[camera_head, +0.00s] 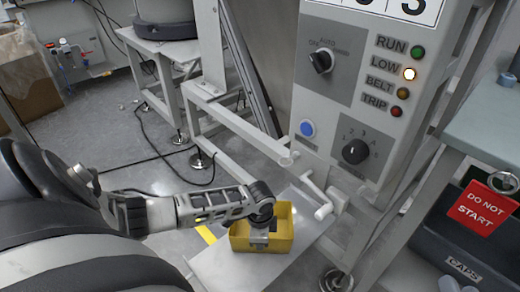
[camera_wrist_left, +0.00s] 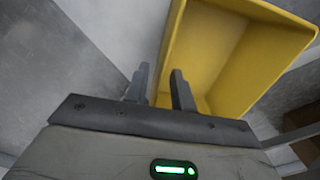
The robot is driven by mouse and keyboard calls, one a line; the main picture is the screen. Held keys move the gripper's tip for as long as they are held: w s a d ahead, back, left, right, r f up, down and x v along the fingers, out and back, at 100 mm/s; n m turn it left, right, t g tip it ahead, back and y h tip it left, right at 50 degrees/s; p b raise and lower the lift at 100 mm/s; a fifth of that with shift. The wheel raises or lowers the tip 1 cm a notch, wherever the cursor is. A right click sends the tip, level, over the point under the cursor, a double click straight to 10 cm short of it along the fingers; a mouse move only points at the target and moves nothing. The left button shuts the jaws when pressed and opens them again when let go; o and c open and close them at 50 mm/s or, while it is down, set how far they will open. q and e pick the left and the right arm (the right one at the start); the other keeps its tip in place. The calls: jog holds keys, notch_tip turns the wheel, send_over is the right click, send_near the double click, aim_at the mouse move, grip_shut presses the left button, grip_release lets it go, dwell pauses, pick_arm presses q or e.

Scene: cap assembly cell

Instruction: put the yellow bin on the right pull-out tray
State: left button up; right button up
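The yellow bin (camera_head: 283,232) stands upright over the bare metal pull-out tray (camera_head: 222,268) in the head view. It looks empty where its inside shows. My left gripper (camera_head: 259,238) reaches down at the bin's near wall; its fingertips are mostly hidden there. In the left wrist view, my left gripper (camera_wrist_left: 160,88) has its fingers apart, on either side of a wall of the yellow bin (camera_wrist_left: 208,50). The wall does not seem to fill the gap between them. I cannot tell whether the bin's base rests fully on the tray. I see no right gripper.
A control panel (camera_head: 340,105) with knobs and lamps stands behind the tray. A white handle (camera_head: 318,200) sticks out beside the bin. At right are a red tag (camera_head: 482,208) and a dark caps container (camera_head: 440,235). A grey frame (camera_head: 235,125) stands behind.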

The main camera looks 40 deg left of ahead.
pick_arm(q)
notch_tip(320, 180, up, 8)
jog(key=p, duration=0.3)
jog(key=shift+s, duration=0.15)
pick_arm(e)
jog(key=shift+s+d+f+n+g+h, duration=0.2)
jog(key=shift+d+f+n+g+h, duration=0.2)
jog(key=shift+f+n+g+h, duration=0.3)
pick_arm(q)
jog(key=shift+d, duration=0.1)
